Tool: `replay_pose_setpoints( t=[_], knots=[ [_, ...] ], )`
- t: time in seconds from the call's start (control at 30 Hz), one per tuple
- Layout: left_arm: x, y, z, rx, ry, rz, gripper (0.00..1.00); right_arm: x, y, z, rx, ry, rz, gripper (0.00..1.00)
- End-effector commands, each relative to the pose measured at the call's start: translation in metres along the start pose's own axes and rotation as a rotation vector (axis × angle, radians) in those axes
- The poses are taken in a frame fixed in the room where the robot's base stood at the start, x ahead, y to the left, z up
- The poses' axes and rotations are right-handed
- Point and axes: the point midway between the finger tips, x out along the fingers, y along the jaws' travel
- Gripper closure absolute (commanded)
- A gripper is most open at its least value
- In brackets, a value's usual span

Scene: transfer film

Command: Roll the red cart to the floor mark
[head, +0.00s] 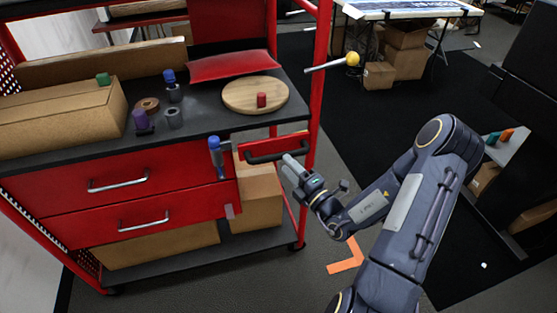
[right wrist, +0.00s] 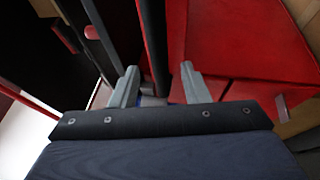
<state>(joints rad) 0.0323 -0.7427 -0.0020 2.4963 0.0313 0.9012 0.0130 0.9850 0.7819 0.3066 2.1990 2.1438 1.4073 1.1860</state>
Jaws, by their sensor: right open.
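The red cart (head: 150,190) stands at the left in the head view, with a dark top and red drawers. Its black handle (head: 270,152) is on the right part of the front. My right gripper (head: 291,165) is open at the right end of this handle. In the right wrist view a dark bar (right wrist: 154,45), apparently the handle, runs down between the two spread fingers (right wrist: 158,83); I cannot tell whether they touch it. The orange floor mark (head: 347,264), a corner shape, lies on the floor right of the cart, partly behind my right arm. My left gripper is out of view.
Cardboard boxes (head: 400,50) stand under a far table. A dark shelf unit (head: 520,120) is at the right. Dark floor lies between.

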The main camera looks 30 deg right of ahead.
Motion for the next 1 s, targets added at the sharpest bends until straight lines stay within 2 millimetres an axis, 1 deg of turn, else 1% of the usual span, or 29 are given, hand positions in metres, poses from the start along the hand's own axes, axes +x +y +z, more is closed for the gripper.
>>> replay_pose_setpoints(
  t=[0.03, 0.1, 0.2, 0.3, 0.43, 0.63, 0.67, 0.9, 0.97, 1.0],
  knots=[
    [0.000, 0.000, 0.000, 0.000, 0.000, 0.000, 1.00, 0.010, 0.001, -0.001, -0.001, 0.003, 0.003, 0.59],
    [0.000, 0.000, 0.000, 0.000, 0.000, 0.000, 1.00, 0.021, 0.000, -0.001, -0.001, 0.003, 0.002, 0.59],
    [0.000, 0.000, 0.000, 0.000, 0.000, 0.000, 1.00, 0.035, 0.000, -0.001, -0.002, 0.003, 0.002, 0.59],
    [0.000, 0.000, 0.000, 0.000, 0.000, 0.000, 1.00, 0.044, 0.001, -0.001, -0.002, 0.004, 0.002, 0.59],
    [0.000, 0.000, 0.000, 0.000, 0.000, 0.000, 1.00, 0.049, 0.000, -0.001, -0.002, 0.002, -0.001, 0.59],
    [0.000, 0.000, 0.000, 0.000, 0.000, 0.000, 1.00, 0.049, 0.000, -0.001, -0.002, 0.002, -0.001, 0.59],
    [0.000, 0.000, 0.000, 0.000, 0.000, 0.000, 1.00, 0.049, 0.000, -0.001, -0.002, 0.002, -0.001, 0.60],
    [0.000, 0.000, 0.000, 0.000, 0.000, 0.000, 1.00, 0.049, 0.000, -0.001, -0.003, 0.003, -0.001, 0.91],
    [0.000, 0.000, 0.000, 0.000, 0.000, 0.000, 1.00, 0.049, 0.000, -0.001, -0.003, 0.003, -0.001, 0.99],
    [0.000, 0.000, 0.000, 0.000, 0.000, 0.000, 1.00, 0.049, 0.000, -0.001, -0.003, 0.003, -0.001, 1.00]
  ],
)
